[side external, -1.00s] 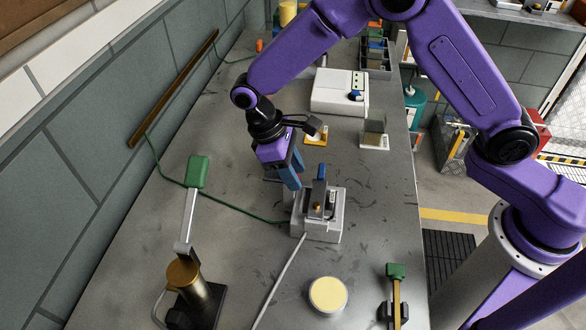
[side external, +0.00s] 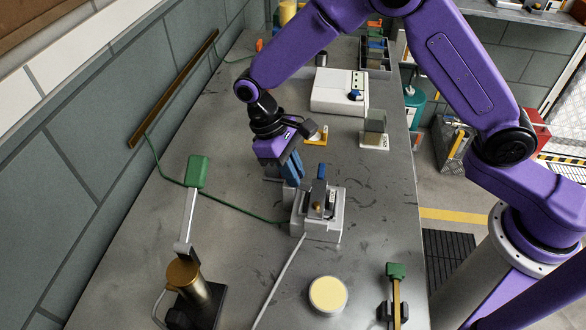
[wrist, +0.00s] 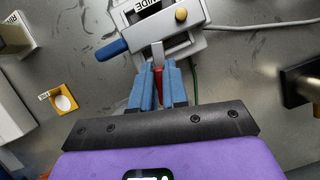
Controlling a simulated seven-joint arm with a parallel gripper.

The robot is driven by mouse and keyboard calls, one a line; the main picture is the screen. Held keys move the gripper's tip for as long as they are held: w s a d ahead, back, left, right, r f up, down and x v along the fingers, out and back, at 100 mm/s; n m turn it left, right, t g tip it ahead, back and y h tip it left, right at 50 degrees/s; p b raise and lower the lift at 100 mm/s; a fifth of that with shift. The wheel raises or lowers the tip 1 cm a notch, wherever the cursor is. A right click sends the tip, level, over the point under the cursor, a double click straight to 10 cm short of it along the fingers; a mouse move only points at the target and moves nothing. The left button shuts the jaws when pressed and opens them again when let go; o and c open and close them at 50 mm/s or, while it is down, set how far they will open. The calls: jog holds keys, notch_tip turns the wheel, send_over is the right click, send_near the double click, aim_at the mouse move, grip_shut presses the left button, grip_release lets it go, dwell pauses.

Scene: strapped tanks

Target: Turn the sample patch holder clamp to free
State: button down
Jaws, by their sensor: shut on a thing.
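The sample patch holder is a light grey box (side external: 318,232) on the bench, with a blue-ended lever (side external: 321,171) and a brass knob (side external: 316,206) on top. In the wrist view the holder (wrist: 200,42) is at the top, with the blue lever end (wrist: 112,50) at left and the brass knob (wrist: 181,14) at right. My gripper (side external: 297,180) is at the holder's left side. In the wrist view my gripper (wrist: 159,70) is shut on a red handle (wrist: 158,82) at the end of a grey bar from the holder. The fingers hide most of the red handle.
A green-topped lever on a brass post (side external: 197,172) stands front left, and a yellow-topped round tin (side external: 328,294) in front. A green-topped upright (side external: 396,272) is front right. A white box (side external: 338,92) is behind. Cables cross the bench near the holder.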

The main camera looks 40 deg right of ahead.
jog(key=m+y, duration=0.1)
jog(key=m, duration=0.2)
jog(key=shift+a+m, duration=0.15)
jog(key=shift+m, duration=0.25)
jog(key=m+y, duration=0.2)
jog(key=m, duration=0.2)
jog(key=shift+a+m, duration=0.15)
jog(key=shift+m, duration=0.15)
jog(key=m+y, duration=0.1)
jog(key=m, duration=0.2)
jog(key=shift+a+y, duration=0.1)
jog(key=shift+y, duration=0.2)
jog(key=shift+w+a+m+t+y, duration=0.1)
jog(key=shift+m+t+y, duration=0.15)
jog(key=shift+m, duration=0.7)
jog(key=shift+w+m+t+y, duration=0.1)
jog(key=shift+m+t+y, duration=0.15)
jog(key=shift+m, duration=0.7)
jog(key=c, duration=1.1)
grip_release()
jog(key=shift+s, duration=0.1)
jog(key=shift+c, duration=0.2)
jog(key=v, duration=1.7)
jog(key=shift+r, duration=0.2)
